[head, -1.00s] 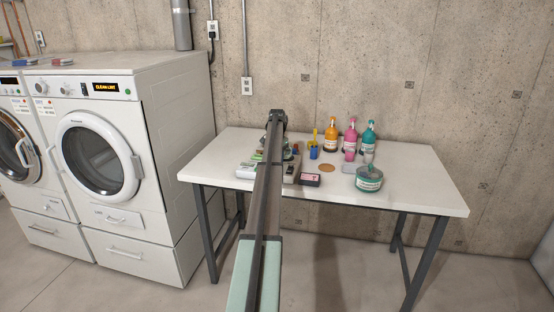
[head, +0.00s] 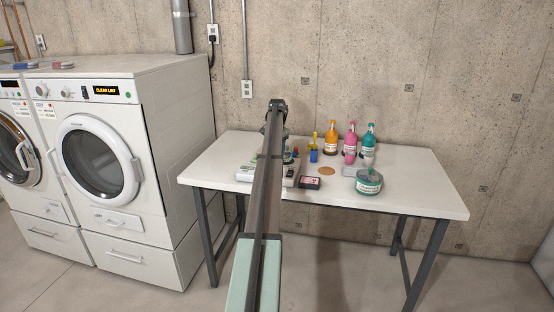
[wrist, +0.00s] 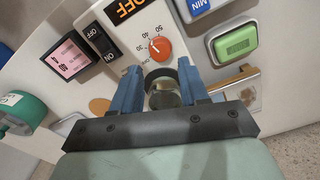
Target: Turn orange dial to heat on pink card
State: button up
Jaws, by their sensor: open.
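The orange dial (wrist: 160,49) sits on a white panel in the wrist view, with numbers around it and a pale pointer mark angled up and left. The exact reading is too small to tell. The pink card (wrist: 72,58) shows in a dark frame to the dial's left; in the head view the dark-framed pink card (head: 310,182) lies on the table right of my arm. My gripper (wrist: 160,80) is open, its blue fingers just below the dial and apart from it in the picture. A round grey metal piece (wrist: 164,96) shows between the fingers. My arm hides the dial in the head view.
Several bottles (head: 350,140) and a teal tub (head: 369,182) stand on the white table (head: 420,195). Its right end is clear.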

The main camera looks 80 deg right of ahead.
notch_tip(320, 180, up, 8)
dwell(0.4)
dwell(0.4)
